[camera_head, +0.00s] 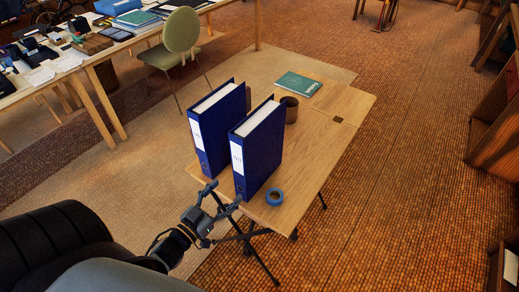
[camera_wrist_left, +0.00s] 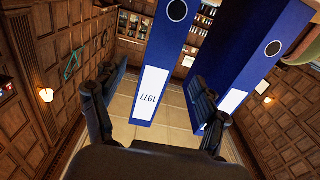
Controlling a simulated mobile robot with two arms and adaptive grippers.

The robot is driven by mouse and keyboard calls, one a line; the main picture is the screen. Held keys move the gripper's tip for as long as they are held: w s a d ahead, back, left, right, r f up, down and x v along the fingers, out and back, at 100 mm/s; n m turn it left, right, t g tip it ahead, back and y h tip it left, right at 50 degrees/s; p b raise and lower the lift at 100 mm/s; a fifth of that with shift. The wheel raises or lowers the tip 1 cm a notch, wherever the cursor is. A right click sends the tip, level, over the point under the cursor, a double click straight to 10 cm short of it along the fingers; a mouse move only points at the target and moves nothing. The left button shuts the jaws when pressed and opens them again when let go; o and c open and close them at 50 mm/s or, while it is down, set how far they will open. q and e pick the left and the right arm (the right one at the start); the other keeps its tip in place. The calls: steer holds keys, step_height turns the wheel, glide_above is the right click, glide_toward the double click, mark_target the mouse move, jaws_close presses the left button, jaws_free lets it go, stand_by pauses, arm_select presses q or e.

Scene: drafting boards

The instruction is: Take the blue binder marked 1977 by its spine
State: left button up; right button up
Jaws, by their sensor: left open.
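Two blue binders stand upright side by side on a small wooden table (camera_head: 318,150). The wrist view appears upside down; there the binder marked 1977 (camera_wrist_left: 165,45) stands between my open fingers, its white label (camera_wrist_left: 150,95) facing me. This matches the nearer, right-hand binder (camera_head: 262,150) in the head view, where its marking is too small to read. The other binder (camera_head: 218,130) shows at the right in the wrist view (camera_wrist_left: 258,50), partly behind a finger. My left gripper (camera_head: 221,197) is open in front of the spines, with no visible grip. My right gripper is not in view.
A blue tape roll (camera_head: 275,197) lies beside the right binder near the table's edge. A dark brown cup (camera_head: 291,110) stands behind the binders, and a green book (camera_head: 299,84) lies farther back. A green chair (camera_head: 181,35) and cluttered desks stand beyond, left.

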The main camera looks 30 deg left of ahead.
mark_target(239, 176)
arm_select(q)
steer(key=w+p, duration=0.1)
steer(key=w, duration=0.6)
steer(key=shift+w+d, duration=0.1)
steer(key=shift+w, duration=0.25)
steer(key=shift+w+d+r, duration=0.1)
steer(key=shift+w+d, duration=0.05)
steer(key=shift+w, duration=0.3)
steer(key=shift+w+r, duration=0.15)
steer(key=shift+w, duration=0.2)
steer(key=w+p, duration=0.1)
steer(key=w, duration=0.3)
steer(key=shift+w+d, duration=0.15)
steer(key=shift+w, duration=0.05)
arm_select(e)
steer(key=r, duration=0.2)
steer(key=shift+w+a+r, duration=0.2)
steer(key=shift+w+r, duration=0.05)
steer(key=shift+r, duration=0.05)
